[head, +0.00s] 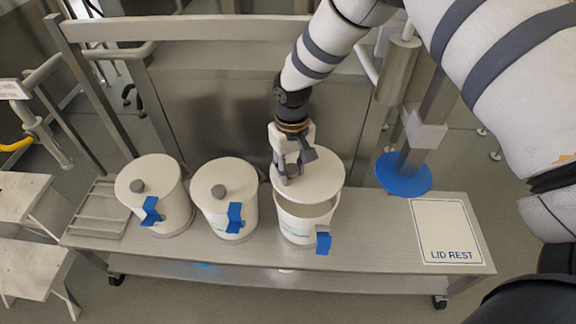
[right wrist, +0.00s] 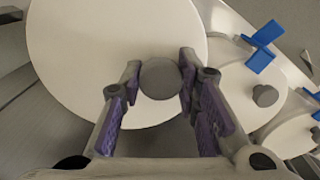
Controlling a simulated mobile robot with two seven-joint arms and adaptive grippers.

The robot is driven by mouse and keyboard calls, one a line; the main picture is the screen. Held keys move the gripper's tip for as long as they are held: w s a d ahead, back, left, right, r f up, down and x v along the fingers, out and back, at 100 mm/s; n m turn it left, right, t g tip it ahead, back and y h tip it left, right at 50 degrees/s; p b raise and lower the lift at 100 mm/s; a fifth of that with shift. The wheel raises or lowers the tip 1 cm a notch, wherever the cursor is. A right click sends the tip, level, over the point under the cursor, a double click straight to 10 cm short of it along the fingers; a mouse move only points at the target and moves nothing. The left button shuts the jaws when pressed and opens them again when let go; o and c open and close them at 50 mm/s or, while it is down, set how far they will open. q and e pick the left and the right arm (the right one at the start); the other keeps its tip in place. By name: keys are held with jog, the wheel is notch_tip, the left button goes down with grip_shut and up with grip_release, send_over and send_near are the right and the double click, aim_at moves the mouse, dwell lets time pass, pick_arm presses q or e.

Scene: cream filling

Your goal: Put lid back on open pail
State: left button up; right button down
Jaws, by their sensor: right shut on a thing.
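The open pail (head: 300,228) is the rightmost of three white pails on the steel bench, with a blue tape tab on its front. Its round white lid (head: 322,172) is above the pail's mouth; a dark gap shows below the lid's front edge, so it is not flush there. My right gripper (head: 290,172) is shut on the lid's grey knob. In the right wrist view the knob (right wrist: 160,78) is between the two fingers and the lid (right wrist: 110,45) fills the upper left. My left gripper is not in view.
Two lidded pails, the left one (head: 160,205) and the middle one (head: 224,212), stand left of the open pail. The white LID REST mat (head: 446,225) lies bare at the bench's right end. A blue disc (head: 404,174) is behind it. A steel rail runs behind the bench.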

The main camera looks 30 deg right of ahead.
aim_at(292, 185)
jog(key=shift+s+f, duration=0.25)
jog(key=shift+f, duration=0.4)
notch_tip(292, 185, down, 4)
jog(key=shift+f+b, duration=0.15)
jog(key=shift+b, duration=0.75)
jog(key=shift+w+f, duration=0.1)
jog(key=shift+f, duration=0.25)
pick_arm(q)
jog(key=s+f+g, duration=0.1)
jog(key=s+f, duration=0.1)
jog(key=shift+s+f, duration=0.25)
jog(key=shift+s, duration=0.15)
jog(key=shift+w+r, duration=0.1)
pick_arm(e)
jog(key=shift+r, duration=0.1)
jog(key=shift+f, duration=0.2)
jog(key=c, duration=1.1)
grip_release()
